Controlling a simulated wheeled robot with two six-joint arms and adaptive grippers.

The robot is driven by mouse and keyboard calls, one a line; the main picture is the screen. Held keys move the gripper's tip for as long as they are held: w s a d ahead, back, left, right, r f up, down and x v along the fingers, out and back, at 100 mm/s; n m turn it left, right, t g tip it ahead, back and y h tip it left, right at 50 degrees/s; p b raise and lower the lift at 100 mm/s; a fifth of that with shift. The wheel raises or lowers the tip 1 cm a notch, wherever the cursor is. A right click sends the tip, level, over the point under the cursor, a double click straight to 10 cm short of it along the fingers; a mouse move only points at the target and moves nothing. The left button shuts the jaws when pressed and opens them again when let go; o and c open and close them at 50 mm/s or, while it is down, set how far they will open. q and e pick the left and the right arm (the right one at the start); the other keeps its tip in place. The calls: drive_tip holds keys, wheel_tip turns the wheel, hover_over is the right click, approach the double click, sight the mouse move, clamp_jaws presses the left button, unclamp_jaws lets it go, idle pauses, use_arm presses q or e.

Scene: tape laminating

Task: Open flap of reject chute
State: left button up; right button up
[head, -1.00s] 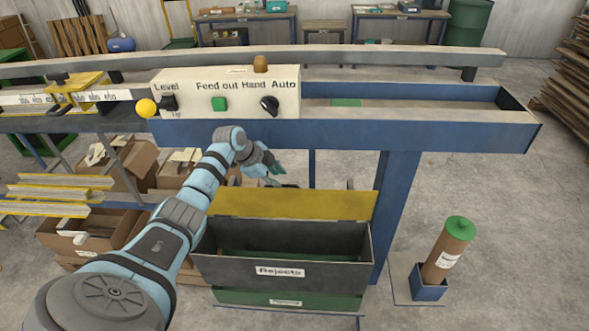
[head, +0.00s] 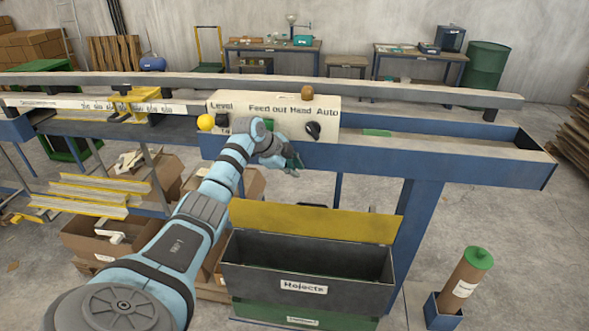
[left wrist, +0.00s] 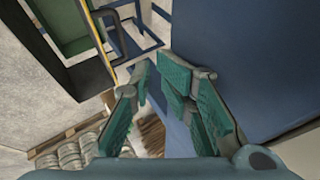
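The reject chute is a dark box (head: 303,285) labelled "Rejects", low below the blue beam. Its yellow flap (head: 315,222) stands raised along the back edge, tilted backward, and the box mouth is uncovered. My left gripper (head: 293,164) is above the flap in front of the beam, apart from the flap. In the left wrist view its green-padded fingers (left wrist: 160,78) are spread with nothing between them. That view also shows the box's dark wall (left wrist: 32,45) and the thin yellow edge of the flap (left wrist: 98,25) at upper left. My right gripper is not in view.
A control panel (head: 275,105) sits on the blue beam (head: 440,165) just behind my left gripper. A blue leg (head: 418,225) stands right of the box. A green-capped roll (head: 467,280) stands at lower right. Cardboard boxes (head: 100,240) are left of the box.

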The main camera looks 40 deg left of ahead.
use_arm(q)
drive_tip(key=v, duration=0.8)
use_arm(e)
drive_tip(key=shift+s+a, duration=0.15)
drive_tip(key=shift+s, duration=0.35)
use_arm(q)
drive_tip(key=shift+w+d, duration=0.15)
drive_tip(key=shift+w, duration=0.05)
